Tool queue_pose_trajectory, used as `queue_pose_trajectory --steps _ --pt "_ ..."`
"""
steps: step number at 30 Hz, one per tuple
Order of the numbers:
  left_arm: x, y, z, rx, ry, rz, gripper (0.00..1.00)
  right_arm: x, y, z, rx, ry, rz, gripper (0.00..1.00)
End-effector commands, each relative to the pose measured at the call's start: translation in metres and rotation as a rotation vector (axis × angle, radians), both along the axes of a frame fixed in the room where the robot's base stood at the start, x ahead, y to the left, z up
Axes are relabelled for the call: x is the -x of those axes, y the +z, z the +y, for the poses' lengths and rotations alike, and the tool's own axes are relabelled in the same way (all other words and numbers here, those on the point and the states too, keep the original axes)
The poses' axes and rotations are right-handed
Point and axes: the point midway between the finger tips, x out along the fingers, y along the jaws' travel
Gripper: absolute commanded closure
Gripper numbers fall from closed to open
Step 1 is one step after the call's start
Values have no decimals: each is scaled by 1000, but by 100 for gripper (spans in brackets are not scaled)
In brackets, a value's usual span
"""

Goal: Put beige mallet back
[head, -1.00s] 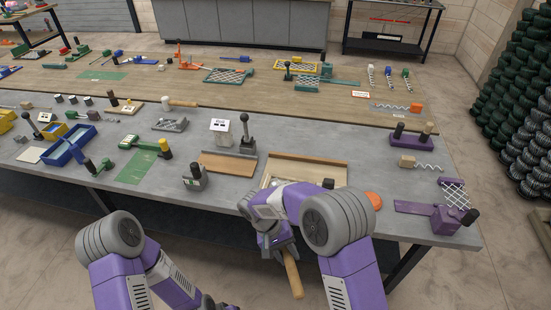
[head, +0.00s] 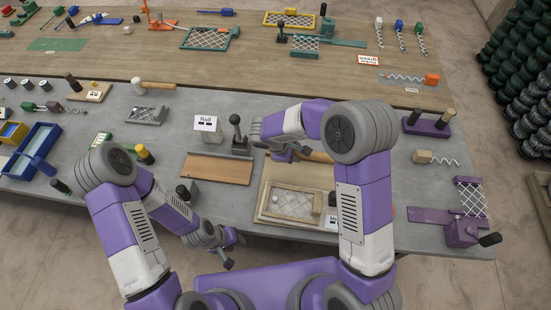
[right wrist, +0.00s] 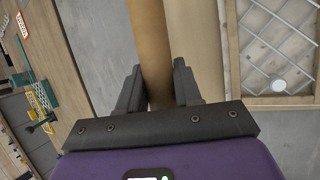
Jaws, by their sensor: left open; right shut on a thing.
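My right gripper (head: 283,154) is over the grey table, behind the wooden tray. In the right wrist view, its fingers (right wrist: 154,88) are shut around a tan-brown wooden handle (right wrist: 150,40), taken to be the beige mallet's. The handle also shows in the head view (head: 318,157), sticking out to the right of the gripper; the mallet's head cannot be made out. Another mallet with a pale head (head: 137,86) and wooden handle lies at the back left of the grey table. My left gripper (head: 229,254) is open and empty in front of the table's edge.
The wooden tray (head: 262,205) holds a mesh panel. A brown board (head: 215,168), a dark upright lever (head: 236,130) and a white sign (head: 206,123) stand left of the right gripper. A purple stand with two upright handles (head: 427,127) is at right. Bare grey table lies between.

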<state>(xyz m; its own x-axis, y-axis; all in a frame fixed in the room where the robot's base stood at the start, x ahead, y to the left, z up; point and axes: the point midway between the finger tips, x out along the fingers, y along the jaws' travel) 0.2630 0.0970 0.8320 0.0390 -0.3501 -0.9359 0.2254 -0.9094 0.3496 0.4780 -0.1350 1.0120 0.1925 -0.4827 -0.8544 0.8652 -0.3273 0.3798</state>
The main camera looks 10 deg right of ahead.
Motion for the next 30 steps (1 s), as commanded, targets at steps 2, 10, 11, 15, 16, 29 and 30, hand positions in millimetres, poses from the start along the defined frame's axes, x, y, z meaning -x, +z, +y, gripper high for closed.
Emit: queue_pose_trajectory --steps 2,10,11,15,16,29,30 --pt "1 0 0 0 0 1 57 0 0 0 0 1 -1 100" --pt "0 -1 0 0 0 1 57 0 -12 0 2 -1 2 100" --pt "0 -1 0 0 0 1 57 0 -17 0 3 -1 3 100" --pt "0 -2 0 0 0 0 57 0 -40 -1 3 -2 3 100" --pt "0 -2 0 0 0 0 57 0 -44 0 1 -3 2 100" --pt "0 -7 0 0 0 0 57 0 -93 0 1 -2 1 100" --pt "0 -7 0 0 0 0 57 0 -96 0 0 -3 0 100"
